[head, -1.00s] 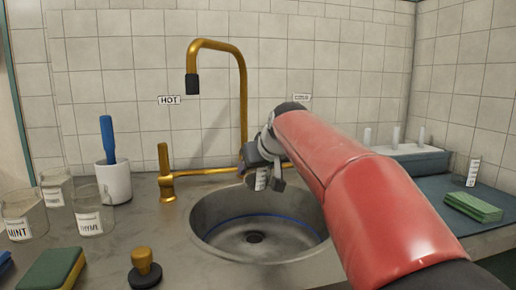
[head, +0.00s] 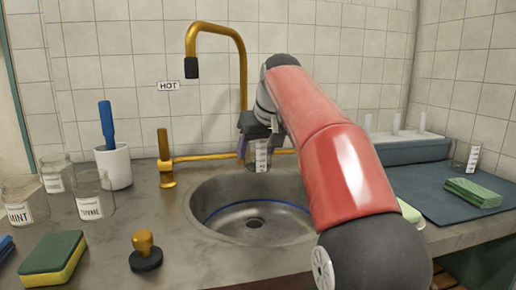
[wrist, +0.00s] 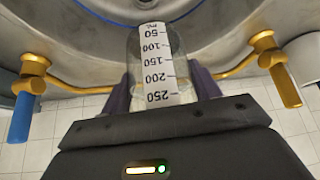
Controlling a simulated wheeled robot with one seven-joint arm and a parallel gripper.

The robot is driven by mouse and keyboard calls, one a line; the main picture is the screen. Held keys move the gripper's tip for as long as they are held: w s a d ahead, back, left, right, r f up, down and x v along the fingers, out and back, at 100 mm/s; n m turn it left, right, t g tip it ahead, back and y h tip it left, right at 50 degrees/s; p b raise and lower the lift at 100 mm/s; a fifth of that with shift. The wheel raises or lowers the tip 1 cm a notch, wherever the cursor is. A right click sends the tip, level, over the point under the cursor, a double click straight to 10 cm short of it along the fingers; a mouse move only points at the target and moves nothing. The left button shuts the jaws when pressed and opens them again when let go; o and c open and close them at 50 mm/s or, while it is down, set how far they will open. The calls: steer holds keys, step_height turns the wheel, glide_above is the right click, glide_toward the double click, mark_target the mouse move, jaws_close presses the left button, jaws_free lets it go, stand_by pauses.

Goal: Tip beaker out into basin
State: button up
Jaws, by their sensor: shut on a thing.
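The clear beaker (head: 258,157) has a white scale strip and hangs close to upright over the back part of the basin. My gripper (head: 257,137) is shut on it, partly hidden behind my red arm. In the wrist view the beaker (wrist: 152,62) sits between the two dark fingers of my gripper (wrist: 160,88), its scale running from 50 to 250. I cannot tell what is inside it. The round grey basin (head: 203,207) has a blue line around its wall and a dark drain; its rim also shows in the wrist view (wrist: 85,40).
A brass tap (head: 240,75) rises behind the basin, with a brass handle (head: 165,160) at left. A white mug (head: 115,168), glass jars (head: 92,197), a sponge (head: 52,265) and a brass-knobbed stopper (head: 145,250) stand left. Another beaker (head: 473,158) and a green block (head: 473,193) are right.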

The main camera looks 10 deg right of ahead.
mark_target(249, 170)
steer(key=shift+s+a+f+b, duration=0.45)
steer(key=shift+s+f+b, duration=0.1)
steer(key=shift+s+b, duration=0.25)
steer(key=shift+s+a+f+b, duration=0.5)
steer(key=shift+s+f+b, duration=0.1)
steer(key=shift+s+b, duration=0.15)
steer(key=shift+s+a+f+b, duration=0.45)
steer(key=shift+s+f+b, duration=0.1)
steer(key=shift+s+b, duration=0.2)
steer(key=y, duration=0.2)
steer(key=shift+f+m+y, duration=0.2)
steer(key=shift+m+y, duration=0.1)
steer(key=shift+m, duration=0.1)
steer(key=shift+a+y+b, duration=0.1)
steer(key=shift+y+b, duration=0.2)
steer(key=shift+a+r+m+t+y, duration=0.15)
steer(key=shift+a+m+t+y, duration=0.1)
steer(key=shift+y, duration=0.3)
steer(key=shift+a+r+m+t+y, duration=0.15)
steer(key=shift+m+y, duration=0.1)
steer(key=shift+y, duration=0.3)
steer(key=shift+a+r+y+b, duration=0.1)
steer(key=shift+r+y+b, duration=0.1)
steer(key=shift+y+b, duration=0.2)
